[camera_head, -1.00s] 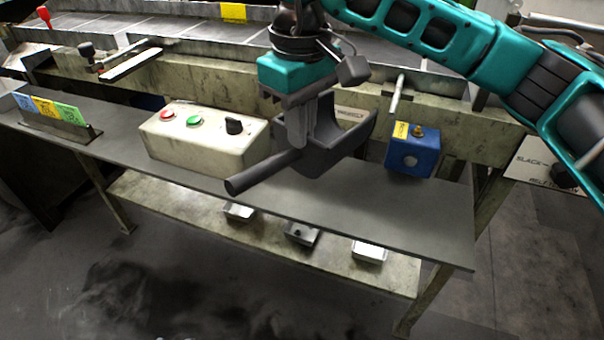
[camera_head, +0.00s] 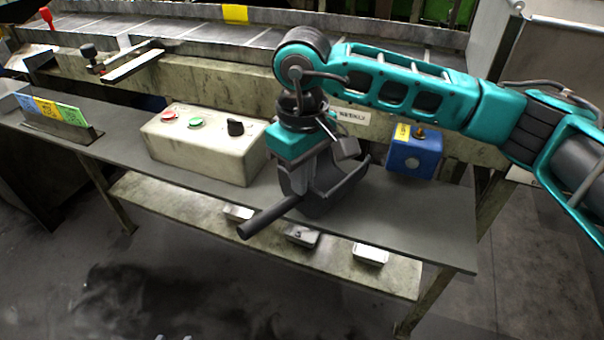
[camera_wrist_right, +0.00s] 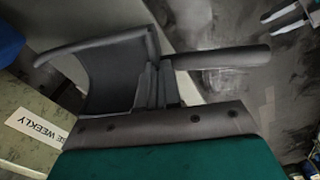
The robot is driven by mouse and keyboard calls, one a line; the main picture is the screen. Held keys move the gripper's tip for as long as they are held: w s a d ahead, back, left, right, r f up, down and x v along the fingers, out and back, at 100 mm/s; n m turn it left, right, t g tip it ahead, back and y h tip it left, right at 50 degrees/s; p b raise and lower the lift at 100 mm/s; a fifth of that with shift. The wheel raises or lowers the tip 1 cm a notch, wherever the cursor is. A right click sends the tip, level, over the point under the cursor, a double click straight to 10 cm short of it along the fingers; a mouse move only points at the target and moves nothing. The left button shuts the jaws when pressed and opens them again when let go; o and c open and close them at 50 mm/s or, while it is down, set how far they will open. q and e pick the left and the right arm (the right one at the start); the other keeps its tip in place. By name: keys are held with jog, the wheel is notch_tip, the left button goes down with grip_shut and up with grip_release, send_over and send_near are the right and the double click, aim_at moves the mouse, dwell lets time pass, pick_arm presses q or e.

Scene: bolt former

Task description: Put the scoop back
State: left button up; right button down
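The dark grey scoop (camera_head: 330,193) is at my right gripper (camera_head: 299,187), over the grey shelf between the control box and the blue box. Its handle points to the lower left, past the shelf's front edge, and its pan is to the right. My right gripper is shut on the scoop near where the handle joins the pan. In the right wrist view, the scoop (camera_wrist_right: 115,72) lies across the fingers (camera_wrist_right: 158,84), with its handle to the right. I cannot tell whether the scoop touches the shelf.
A beige control box (camera_head: 205,145) with red and green buttons stands left of the scoop. A blue box (camera_head: 415,157) stands to its right. The grey shelf (camera_head: 420,225) is bare at front right. Several small metal trays (camera_head: 370,254) sit on the lower shelf.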

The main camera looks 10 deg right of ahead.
jog(key=c, duration=1.3)
grip_release()
jog(key=shift+f, duration=0.1)
jog(key=shift+c, duration=0.2)
jog(key=shift+r+p, duration=0.25)
jog(key=shift+p, duration=0.05)
notch_tip(320, 180, up, 12)
jog(key=shift+s+f, duration=0.15)
